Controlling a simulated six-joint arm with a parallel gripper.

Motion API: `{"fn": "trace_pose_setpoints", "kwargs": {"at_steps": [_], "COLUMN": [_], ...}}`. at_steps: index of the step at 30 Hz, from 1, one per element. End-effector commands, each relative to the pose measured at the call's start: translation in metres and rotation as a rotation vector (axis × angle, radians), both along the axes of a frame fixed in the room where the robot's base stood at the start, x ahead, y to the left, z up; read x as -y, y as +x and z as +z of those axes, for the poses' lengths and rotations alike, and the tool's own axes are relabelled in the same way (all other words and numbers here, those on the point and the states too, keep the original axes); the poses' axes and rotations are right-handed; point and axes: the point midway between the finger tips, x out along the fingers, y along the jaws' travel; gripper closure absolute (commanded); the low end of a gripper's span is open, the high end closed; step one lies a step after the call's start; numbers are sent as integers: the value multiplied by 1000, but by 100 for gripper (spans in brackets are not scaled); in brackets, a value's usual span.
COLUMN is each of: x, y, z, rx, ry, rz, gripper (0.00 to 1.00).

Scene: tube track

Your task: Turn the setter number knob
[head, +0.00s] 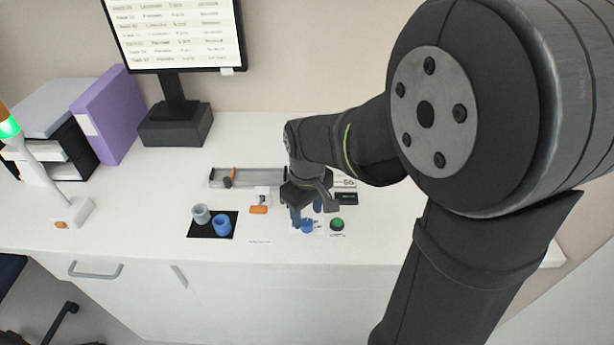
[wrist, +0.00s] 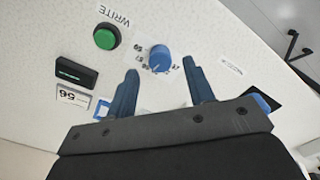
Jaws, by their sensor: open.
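The blue setter knob (wrist: 160,58) sits on the white table, with small printed numbers around part of its edge, in the wrist view. In the head view the knob (head: 307,226) shows just below my gripper. My gripper (wrist: 163,75) is open, with its two blue fingers apart and pointing toward the knob. The knob shows in the gap between the fingertips, a little beyond them. I cannot tell whether either finger touches it. In the head view my gripper (head: 305,218) points down, and its fingers are partly hidden.
A green button (wrist: 106,37) marked WRITE is beside the knob. A dark display (wrist: 76,71) and a number card reading 56 (wrist: 73,97) lie near it. A black mat (head: 203,231) holds a grey cup (head: 200,214) and a blue cup (head: 221,225). A track (head: 260,178) lies behind.

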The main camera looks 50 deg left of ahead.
Motion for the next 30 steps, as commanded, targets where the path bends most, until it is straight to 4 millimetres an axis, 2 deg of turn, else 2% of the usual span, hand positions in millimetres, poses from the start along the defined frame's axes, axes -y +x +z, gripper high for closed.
{"fn": "trace_pose_setpoints", "kwargs": {"at_steps": [1, 9, 15, 21, 30], "x": [-2, -1, -1, -1, 0], "y": [1, 1, 0, 0, 0], "z": [14, 81, 119, 137, 139], "rx": [3, 3, 2, 1, 0], "ry": [7, 7, 4, 2, 1], "rz": [0, 0, 0, 0, 0], "gripper": [52, 52, 52, 52, 52]}}
